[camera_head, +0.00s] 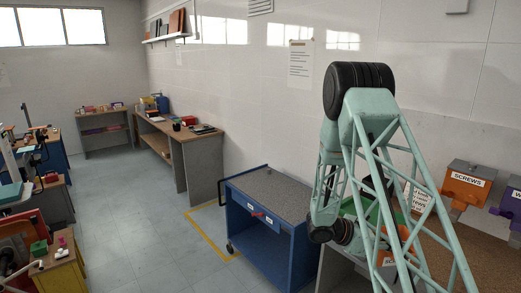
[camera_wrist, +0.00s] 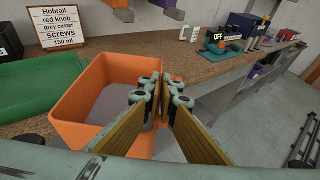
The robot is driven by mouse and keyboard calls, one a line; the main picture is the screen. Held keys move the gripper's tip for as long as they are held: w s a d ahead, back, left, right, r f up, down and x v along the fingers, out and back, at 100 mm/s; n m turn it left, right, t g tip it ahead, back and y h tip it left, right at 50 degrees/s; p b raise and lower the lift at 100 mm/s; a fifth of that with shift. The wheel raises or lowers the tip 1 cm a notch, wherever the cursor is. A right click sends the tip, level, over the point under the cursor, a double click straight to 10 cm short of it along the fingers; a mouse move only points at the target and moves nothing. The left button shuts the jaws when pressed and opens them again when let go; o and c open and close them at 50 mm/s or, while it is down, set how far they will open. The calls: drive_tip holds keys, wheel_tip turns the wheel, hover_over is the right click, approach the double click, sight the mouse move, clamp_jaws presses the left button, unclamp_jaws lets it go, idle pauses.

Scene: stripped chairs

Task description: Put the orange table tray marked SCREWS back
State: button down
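The orange table tray (camera_wrist: 75,122) is an open box with a grey inside, in the left and middle of the wrist view. It lies at the front edge of the bench. My gripper (camera_wrist: 164,103) is at its right wall, one finger on each side, and looks closed on that wall. In the head view, the tray (camera_head: 389,262) shows behind my arm, with part of a label reading "SC". The arm hides my gripper there. I cannot tell whether the tray is lifted or resting.
A green tray (camera_wrist: 30,88) is left of the orange tray. A sign (camera_wrist: 53,32) stands behind it. An orange dispenser marked SCREWS (camera_head: 466,187) stands at the bench's back. A device reading OFF (camera_wrist: 222,44) is farther along. A blue cart (camera_head: 265,225) stands left of my arm.

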drive_tip(key=w+a+f+n+t+y+b, duration=0.1)
drive_tip(key=w+a+f+n+t+b, duration=0.1)
drive_tip(key=a, duration=1)
drive_tip(key=w+a+f+n+t+y+b, duration=0.1)
drive_tip(key=a+f, duration=0.5)
drive_tip(key=a, duration=0.6)
drive_tip(key=w+a+f+n+t+y+b, duration=0.1)
drive_tip(key=w+a+f+n+t+b, duration=0.2)
drive_tip(key=a, duration=0.9)
drive_tip(key=w+f+n+t, duration=0.1)
drive_tip(key=n+t, duration=0.1)
drive_tip(key=t, duration=0.1)
drive_tip(key=shift+a+f+t+b, duration=0.2)
drive_tip(key=shift+f+t+b, duration=0.1)
drive_tip(key=shift+f, duration=0.05)
drive_tip(key=shift+w+r, duration=0.15)
drive_tip(key=shift+w, duration=0.05)
drive_tip(key=w+r+n+t+y, duration=0.3)
drive_tip(key=r+n+y, duration=0.4)
drive_tip(key=r, duration=1)
drive_tip(key=shift+w+t, duration=0.15)
drive_tip(key=shift+t, duration=0.65)
drive_tip(key=shift+r, duration=0.15)
drive_tip(key=shift+d, duration=0.1)
